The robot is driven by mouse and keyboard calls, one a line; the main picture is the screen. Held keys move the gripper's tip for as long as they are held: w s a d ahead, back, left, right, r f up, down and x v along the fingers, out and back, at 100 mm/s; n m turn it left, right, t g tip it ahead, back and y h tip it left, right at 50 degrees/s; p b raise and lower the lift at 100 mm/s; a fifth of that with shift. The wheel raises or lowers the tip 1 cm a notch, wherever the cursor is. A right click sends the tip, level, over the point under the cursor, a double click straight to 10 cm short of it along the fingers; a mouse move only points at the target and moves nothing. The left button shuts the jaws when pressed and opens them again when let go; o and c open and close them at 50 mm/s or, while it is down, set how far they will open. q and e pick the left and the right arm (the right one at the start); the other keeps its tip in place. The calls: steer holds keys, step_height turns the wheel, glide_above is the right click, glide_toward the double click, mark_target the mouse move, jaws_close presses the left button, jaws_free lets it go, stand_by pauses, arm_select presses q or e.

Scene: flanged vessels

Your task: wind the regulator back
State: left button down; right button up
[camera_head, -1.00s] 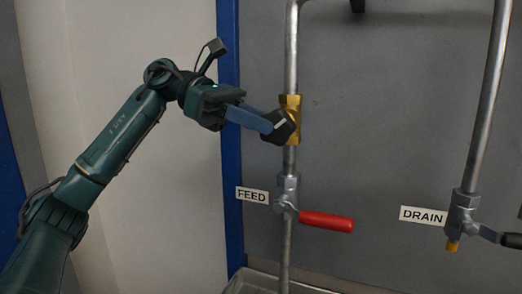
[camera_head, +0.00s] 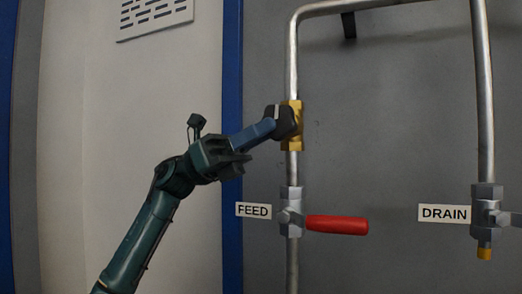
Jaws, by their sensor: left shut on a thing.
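The regulator is a brass body (camera_head: 296,140) on the left vertical pipe, with a black knob (camera_head: 284,120) on its front left side. My left gripper (camera_head: 272,126) reaches up to it from the lower left. Its blue fingers are shut on the black knob and cover part of it. No mark on the knob can be made out from here. My right gripper is not in view.
Below the regulator is the FEED valve (camera_head: 291,213) with a red handle (camera_head: 337,225) pointing right. Its FEED label (camera_head: 253,210) is to the left. The DRAIN valve (camera_head: 487,212) is on the right pipe. A blue post (camera_head: 231,60) stands left of the pipe.

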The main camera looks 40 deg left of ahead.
arm_select(q)
steer(key=shift+t+h+b, duration=0.3)
steer(key=shift+h+b, duration=0.1)
steer(key=shift+b, duration=0.05)
stand_by(0.3)
steer(key=c, duration=1.5)
jaws_free()
steer(key=shift+c, duration=0.2)
steer(key=v, duration=1.3)
steer(key=shift+f, duration=0.1)
